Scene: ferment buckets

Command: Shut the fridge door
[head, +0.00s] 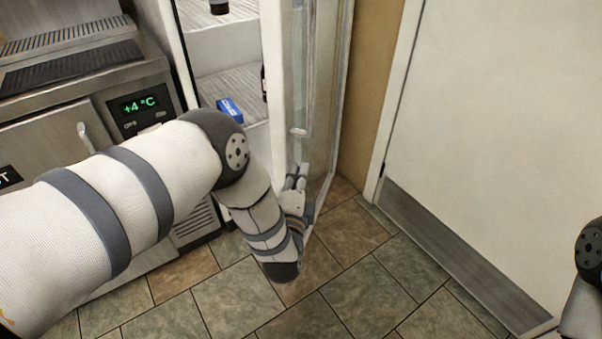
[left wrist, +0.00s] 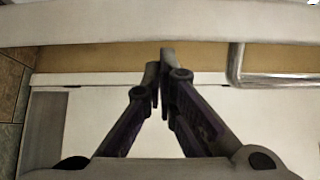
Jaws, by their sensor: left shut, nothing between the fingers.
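The fridge (head: 180,45) stands open at the upper middle of the head view, its shelves showing. Its glass door (head: 322,75) is swung out, with a pale frame and a vertical bar handle (head: 301,65). My left gripper (head: 298,172) is shut and empty, close to the lower part of the door. I cannot tell whether it touches the door. In the left wrist view my left gripper (left wrist: 160,62) shows its fingertips together, with pale frame parts and a metal bar (left wrist: 236,65) beyond them. My right gripper is out of view.
A blue box (head: 230,108) lies on a fridge shelf, with dark bottles nearby. A steel counter unit with a +4 °C display (head: 140,103) stands at left. A white room door (head: 500,130) is at right. The tiled floor (head: 365,285) in front is clear.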

